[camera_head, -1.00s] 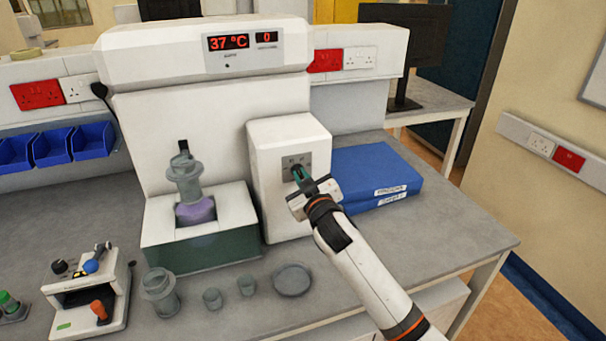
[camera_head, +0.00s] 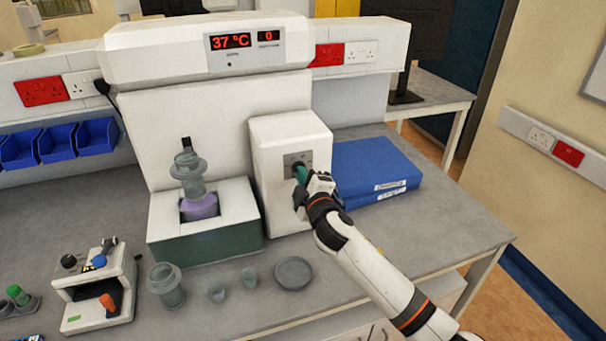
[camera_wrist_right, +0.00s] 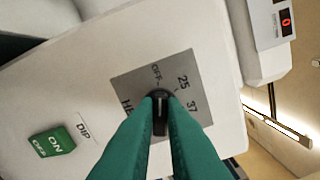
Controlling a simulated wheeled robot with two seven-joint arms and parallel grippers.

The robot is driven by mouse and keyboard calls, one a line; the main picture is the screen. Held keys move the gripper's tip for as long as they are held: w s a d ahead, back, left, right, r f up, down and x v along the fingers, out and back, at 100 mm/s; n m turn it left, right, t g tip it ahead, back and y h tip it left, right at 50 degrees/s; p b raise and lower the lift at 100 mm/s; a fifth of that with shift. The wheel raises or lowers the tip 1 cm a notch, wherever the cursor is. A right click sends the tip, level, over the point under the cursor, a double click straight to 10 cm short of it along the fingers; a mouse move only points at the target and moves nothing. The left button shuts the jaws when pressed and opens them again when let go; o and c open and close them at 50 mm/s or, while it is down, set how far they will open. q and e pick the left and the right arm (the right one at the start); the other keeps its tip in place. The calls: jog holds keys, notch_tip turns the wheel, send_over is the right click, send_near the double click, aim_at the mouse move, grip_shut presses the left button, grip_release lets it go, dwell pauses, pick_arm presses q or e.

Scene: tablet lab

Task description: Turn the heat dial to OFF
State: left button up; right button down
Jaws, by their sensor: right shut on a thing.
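The heat dial is a small black knob (camera_wrist_right: 160,108) on a grey plate (camera_wrist_right: 150,80) marked OFF, 25 and 37, with another label partly hidden. The plate is on the front of a white box, right of the large white unit. My right gripper (camera_head: 302,174) is at the dial in the head view. In the wrist view its green fingers (camera_wrist_right: 160,98) are shut on the knob, one on each side. The knob's long side stands upright in that view, roughly toward OFF; its exact pointer is partly hidden. My left gripper is not in view.
A display (camera_head: 231,41) reads 37 °C and 0. A green ON/OFF switch (camera_wrist_right: 52,143) labelled DIP is beside the dial plate. Blue binders (camera_head: 372,170) lie close right of my gripper. A purple-filled vessel (camera_head: 197,205), small cups and a dish (camera_head: 293,273) stand to the left and front.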

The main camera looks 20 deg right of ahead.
jog(key=shift+n, duration=0.5)
jog(key=c, duration=1.5)
grip_release()
jog(key=s+b, duration=0.2)
jog(key=s, duration=1)
jog(key=shift+d, duration=0.2)
